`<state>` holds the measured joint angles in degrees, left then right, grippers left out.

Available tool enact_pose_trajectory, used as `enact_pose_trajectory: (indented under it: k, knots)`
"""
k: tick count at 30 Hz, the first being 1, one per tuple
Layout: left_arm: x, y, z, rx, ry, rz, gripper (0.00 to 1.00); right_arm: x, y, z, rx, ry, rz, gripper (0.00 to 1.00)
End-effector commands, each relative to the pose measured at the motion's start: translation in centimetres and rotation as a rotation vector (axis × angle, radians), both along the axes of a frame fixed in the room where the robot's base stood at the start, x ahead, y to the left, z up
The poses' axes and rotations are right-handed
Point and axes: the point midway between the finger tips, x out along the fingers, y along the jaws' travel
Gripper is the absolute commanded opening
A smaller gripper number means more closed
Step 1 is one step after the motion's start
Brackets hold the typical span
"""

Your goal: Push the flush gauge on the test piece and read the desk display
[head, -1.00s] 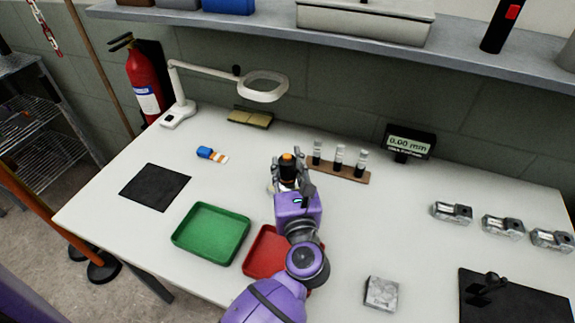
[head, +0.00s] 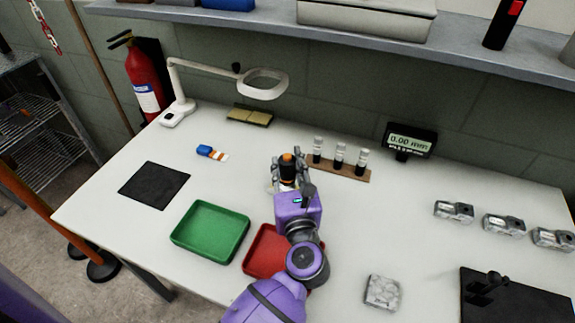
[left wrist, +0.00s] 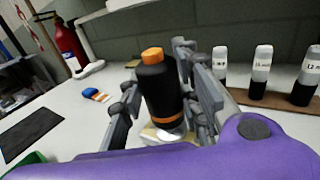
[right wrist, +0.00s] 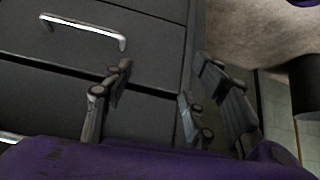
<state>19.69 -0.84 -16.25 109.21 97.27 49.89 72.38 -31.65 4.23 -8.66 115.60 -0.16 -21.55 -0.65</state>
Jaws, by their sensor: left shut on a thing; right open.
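A black cylindrical gauge with an orange top (head: 287,166) stands between the fingers of my left gripper (head: 288,172). In the left wrist view the gauge (left wrist: 158,90) is upright, with an orange band and a pale foot low down. A pale piece (left wrist: 163,134) shows partly under it; whether the foot touches it I cannot tell. My left gripper is shut on the gauge. The desk display (head: 410,140) reads 0.00 mm. A grey, mottled square block (head: 382,292) lies near the front edge. My right gripper (right wrist: 150,110) is open and empty in front of dark drawers.
A rack (head: 345,172) with several labelled vials stands right behind the gripper. Green (head: 176,240) and red (head: 250,262) trays lie in front. A magnifier lamp (head: 172,116) stands at back left.

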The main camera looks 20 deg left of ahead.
Motion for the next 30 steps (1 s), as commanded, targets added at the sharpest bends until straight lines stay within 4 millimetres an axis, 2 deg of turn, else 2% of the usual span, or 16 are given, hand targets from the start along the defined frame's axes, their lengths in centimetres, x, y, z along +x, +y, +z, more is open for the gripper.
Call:
enact_pose_trajectory:
  k: [30]
  knots:
    - [0.0,-0.01,-0.58,0.0,0.001,0.0,0.0,-0.22,0.04,-0.41,0.001,0.004,0.0,0.52]
